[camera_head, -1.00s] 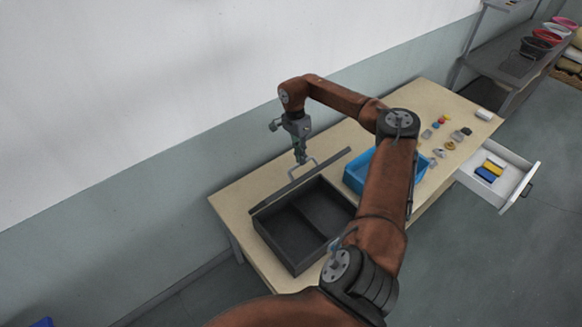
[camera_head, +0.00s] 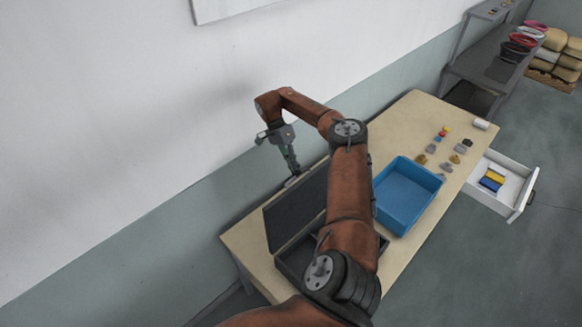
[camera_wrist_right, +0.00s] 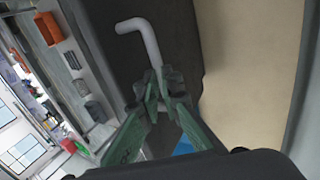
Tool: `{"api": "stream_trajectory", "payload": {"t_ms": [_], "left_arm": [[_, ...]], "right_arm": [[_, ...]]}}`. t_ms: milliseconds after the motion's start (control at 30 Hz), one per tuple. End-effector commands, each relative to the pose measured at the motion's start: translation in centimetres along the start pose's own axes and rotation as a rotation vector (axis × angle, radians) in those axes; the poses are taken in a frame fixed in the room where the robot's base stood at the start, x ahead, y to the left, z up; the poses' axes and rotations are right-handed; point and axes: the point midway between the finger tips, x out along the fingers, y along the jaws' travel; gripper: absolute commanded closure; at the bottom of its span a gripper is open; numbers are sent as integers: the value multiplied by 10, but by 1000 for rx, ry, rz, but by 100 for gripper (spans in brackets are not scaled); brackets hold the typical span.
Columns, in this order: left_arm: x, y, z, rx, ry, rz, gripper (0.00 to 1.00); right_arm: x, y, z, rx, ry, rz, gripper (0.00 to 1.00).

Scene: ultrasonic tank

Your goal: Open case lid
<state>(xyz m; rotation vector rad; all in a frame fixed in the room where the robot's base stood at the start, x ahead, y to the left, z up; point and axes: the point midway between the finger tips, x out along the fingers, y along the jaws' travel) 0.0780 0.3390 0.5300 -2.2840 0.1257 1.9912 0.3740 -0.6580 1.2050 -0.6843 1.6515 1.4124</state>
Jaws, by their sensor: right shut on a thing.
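The dark grey case (camera_head: 293,262) sits on the table, partly hidden behind my right arm. Its lid (camera_head: 292,212) stands raised along the wall side, with its inner face showing in the head view. My right gripper (camera_head: 293,172) is at the lid's upper edge, on the wall side. In the right wrist view, the gripper's green fingers (camera_wrist_right: 158,95) are shut on the pale bent handle (camera_wrist_right: 147,38), beside the dark lid. My left gripper is not in view.
A blue tray (camera_head: 408,190) stands to the right of the case. Several small items lie beyond it on the table (camera_head: 405,125). A white drawer (camera_head: 513,190) is pulled out at the right. The wall (camera_head: 190,150) is close behind my right gripper.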

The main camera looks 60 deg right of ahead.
Motion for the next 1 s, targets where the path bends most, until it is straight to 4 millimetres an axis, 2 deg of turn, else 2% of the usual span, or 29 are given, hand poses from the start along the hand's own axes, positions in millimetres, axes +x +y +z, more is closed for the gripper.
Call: {"api": "stream_trajectory", "payload": {"t_ms": [33, 200, 300, 500, 533, 833, 1000], "left_arm": [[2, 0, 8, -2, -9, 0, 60], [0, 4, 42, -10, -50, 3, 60], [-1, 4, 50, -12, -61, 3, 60], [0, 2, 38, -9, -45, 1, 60], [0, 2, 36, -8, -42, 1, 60], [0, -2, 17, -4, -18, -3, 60], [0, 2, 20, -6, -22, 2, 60]], "right_arm": [[25, -6, 8, -21, 2, 37, 100], [28, 0, 3, -16, -6, 49, 100], [30, 2, 1, -12, -9, 50, 100], [31, 4, -1, -6, -11, 51, 100], [31, 4, -1, -6, -11, 51, 94], [26, 4, -2, -4, -9, 46, 73], [24, 4, -2, -4, -9, 45, 73]]}}
